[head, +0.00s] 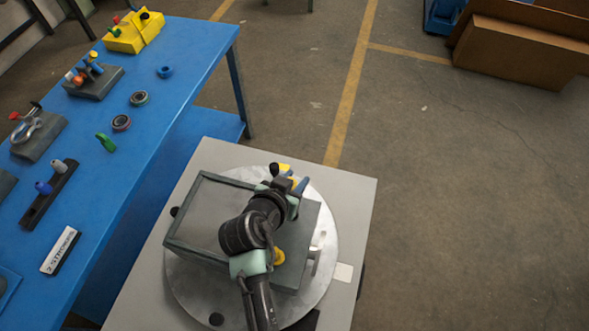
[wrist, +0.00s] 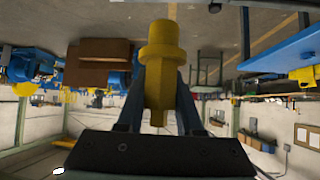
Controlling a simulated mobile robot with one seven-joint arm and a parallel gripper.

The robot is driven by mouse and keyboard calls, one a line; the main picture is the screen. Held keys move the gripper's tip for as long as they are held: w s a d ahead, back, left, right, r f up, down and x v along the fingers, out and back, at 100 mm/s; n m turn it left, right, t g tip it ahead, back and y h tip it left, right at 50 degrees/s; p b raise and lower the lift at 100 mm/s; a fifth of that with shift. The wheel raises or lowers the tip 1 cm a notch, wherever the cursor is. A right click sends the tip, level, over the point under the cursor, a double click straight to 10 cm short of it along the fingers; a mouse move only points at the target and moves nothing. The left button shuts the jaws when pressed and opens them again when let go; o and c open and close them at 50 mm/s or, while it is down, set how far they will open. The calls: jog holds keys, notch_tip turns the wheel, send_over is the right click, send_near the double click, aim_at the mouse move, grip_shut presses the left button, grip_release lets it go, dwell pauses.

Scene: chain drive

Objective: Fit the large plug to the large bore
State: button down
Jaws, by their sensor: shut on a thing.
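A yellow stepped plug (wrist: 160,70) sits between the two dark blue fingers of my gripper (wrist: 160,98) in the wrist view, its collared end pointing away from the palm. In the head view my gripper (head: 291,182) is above the far edge of a grey box-shaped housing (head: 290,262), with a bit of the yellow plug (head: 284,168) showing beyond it. The housing lies on a round metal plate (head: 190,283). A small yellow round piece (head: 279,257) shows on the housing beside my arm. I cannot make out the large bore; my arm covers part of the housing.
The plate is on a grey table (head: 345,195). A white handle-like part (head: 317,250) is at the housing's right side. A blue bench (head: 185,55) on the left carries rings, tools and a yellow block (head: 133,32). Open floor lies to the right.

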jog(key=shift+s+r, duration=0.3)
jog(key=shift+s, duration=0.3)
jog(key=shift+w+f, duration=0.3)
jog(key=shift+f, duration=0.1)
jog(key=shift+s+f+b, duration=0.25)
jog(key=shift+f+b, duration=0.65)
jog(key=shift+b, duration=0.15)
notch_tip(320, 180, down, 3)
jog(key=shift+w+r+b, duration=0.15)
jog(key=shift+r+b, duration=0.05)
jog(key=shift+b, duration=0.9)
jog(key=shift+f+b, duration=0.45)
jog(key=shift+f+b, duration=2.1)
jog(key=shift+c, duration=2.4)
grip_release()
jog(key=shift+r, duration=0.1)
